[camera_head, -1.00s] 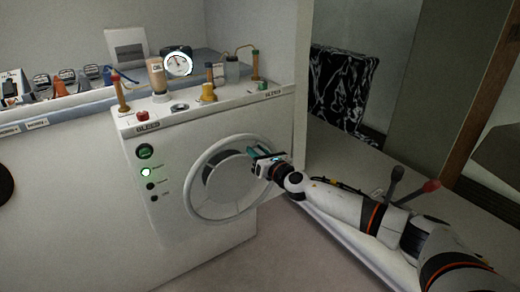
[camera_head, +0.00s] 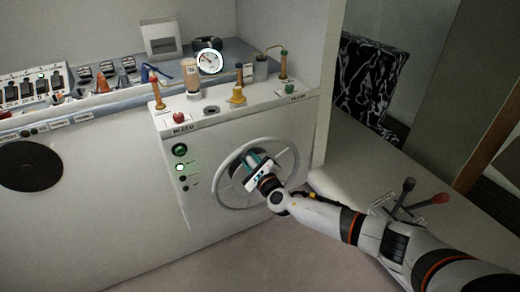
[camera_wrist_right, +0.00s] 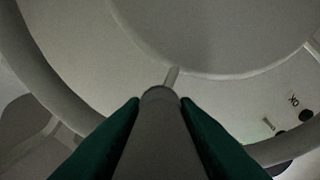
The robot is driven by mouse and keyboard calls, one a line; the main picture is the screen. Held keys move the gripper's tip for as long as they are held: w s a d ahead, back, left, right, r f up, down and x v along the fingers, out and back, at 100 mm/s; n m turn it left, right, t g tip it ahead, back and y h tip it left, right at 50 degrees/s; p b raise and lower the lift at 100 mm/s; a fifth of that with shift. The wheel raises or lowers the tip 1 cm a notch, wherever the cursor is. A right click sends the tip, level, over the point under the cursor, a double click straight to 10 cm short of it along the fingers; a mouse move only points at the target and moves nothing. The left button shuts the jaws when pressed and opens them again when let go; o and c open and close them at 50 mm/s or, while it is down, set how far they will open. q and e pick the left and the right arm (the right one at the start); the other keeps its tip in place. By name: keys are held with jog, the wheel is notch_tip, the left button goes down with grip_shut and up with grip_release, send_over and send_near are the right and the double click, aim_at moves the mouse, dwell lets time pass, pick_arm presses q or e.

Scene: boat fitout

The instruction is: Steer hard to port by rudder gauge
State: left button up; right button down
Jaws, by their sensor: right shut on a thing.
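The steering wheel (camera_head: 220,190), a pale ring with spokes, is on the front of the white console (camera_head: 205,205). My right gripper (camera_head: 254,163) is in front of the wheel's upper middle, inside the rim in the picture. In the right wrist view its green fingers (camera_wrist_right: 160,125) are shut on a grey cylindrical wheel handle (camera_wrist_right: 160,110), with a thin rod at its end. The round white gauge (camera_head: 209,61) stands on the ledge behind the console; its needle seems to lean to the upper left, but is too small to read surely. My left gripper is not in view.
Several levers, knobs and a bottle (camera_head: 191,77) stand on the console top. A switch panel (camera_head: 35,88) is at the left. Two levers (camera_head: 403,190) rise from the right-hand bench near my right arm.

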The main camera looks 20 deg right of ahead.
jog(key=a+f+n, duration=0.1)
jog(key=n, duration=0.1)
jog(key=a+f+n, duration=0.1)
jog(key=a, duration=0.1)
jog(key=a+f+n+p, duration=0.1)
jog(key=a+n, duration=0.1)
jog(key=shift+s+a+f+n, duration=0.25)
jog(key=shift+f+n, duration=0.05)
jog(key=a+f+n+b, duration=0.3)
jog(key=f+n, duration=0.1)
jog(key=f, duration=0.3)
jog(key=shift+s+a+f+b, duration=0.15)
jog(key=shift+s+f+b, duration=0.05)
jog(key=shift+f+b, duration=0.15)
jog(key=c, duration=1.5)
grip_release()
jog(key=shift+d, duration=0.2)
jog(key=s+d+p, duration=0.1)
jog(key=s, duration=1.1)
